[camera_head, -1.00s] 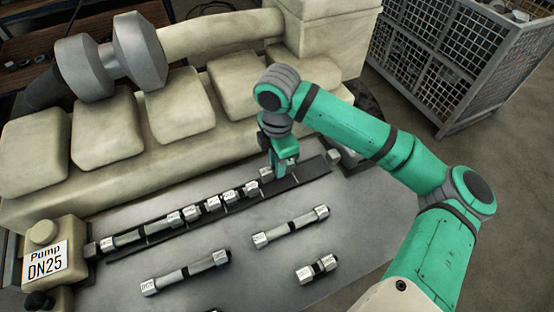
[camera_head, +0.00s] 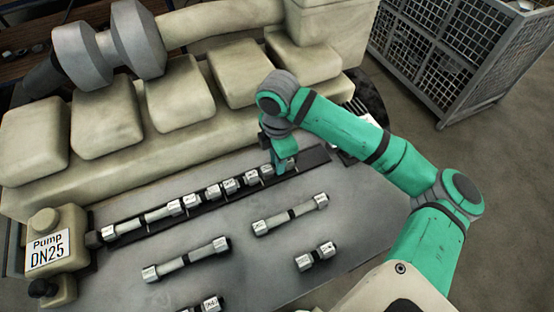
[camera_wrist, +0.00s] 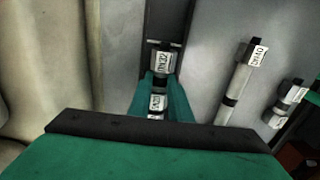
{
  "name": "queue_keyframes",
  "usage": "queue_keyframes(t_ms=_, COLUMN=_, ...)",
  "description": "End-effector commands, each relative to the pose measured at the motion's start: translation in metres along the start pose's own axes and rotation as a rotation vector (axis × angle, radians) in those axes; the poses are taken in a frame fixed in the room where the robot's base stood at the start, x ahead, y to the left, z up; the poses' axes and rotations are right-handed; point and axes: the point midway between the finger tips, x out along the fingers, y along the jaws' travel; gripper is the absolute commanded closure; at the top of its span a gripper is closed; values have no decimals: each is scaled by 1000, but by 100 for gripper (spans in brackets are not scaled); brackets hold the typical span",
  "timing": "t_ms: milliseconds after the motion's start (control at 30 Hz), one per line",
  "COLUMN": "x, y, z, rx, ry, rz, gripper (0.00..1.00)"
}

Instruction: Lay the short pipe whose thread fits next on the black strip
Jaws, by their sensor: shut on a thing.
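My gripper (camera_head: 284,160) is shut on a short grey metal pipe (camera_head: 267,171) at the right part of the black strip (camera_head: 313,159). In the wrist view the short pipe (camera_wrist: 161,61) lies along the strip (camera_wrist: 167,18), between my green fingers (camera_wrist: 160,88). Its labels are too small to read surely. I cannot tell whether it touches the strip. To its left, a row of pipes (camera_head: 205,194) lies on the strip, running toward the pump (camera_head: 55,240) marked DN25. My fingers hide part of the held pipe.
On the grey tabletop lie two longer pipes (camera_head: 186,259) (camera_head: 291,214), a short pipe (camera_head: 316,256) and another piece (camera_head: 207,304) at the bottom edge. The cream engine block (camera_head: 190,150) stands close behind the strip. A mesh crate (camera_head: 460,60) stands at the back right.

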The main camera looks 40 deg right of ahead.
Motion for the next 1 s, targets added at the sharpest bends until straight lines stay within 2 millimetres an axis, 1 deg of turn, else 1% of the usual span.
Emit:
queue_keyframes(t_ms=933, x=3, y=1, z=-2, rx=-3, ry=-1, rz=0, gripper=100)
queue_keyframes(t_ms=967, x=3, y=1, z=-2, rx=-3, ry=-1, rz=0, gripper=80)
queue_keyframes(t_ms=1000, x=3, y=1, z=-2, rx=-3, ry=-1, rz=0, gripper=70)
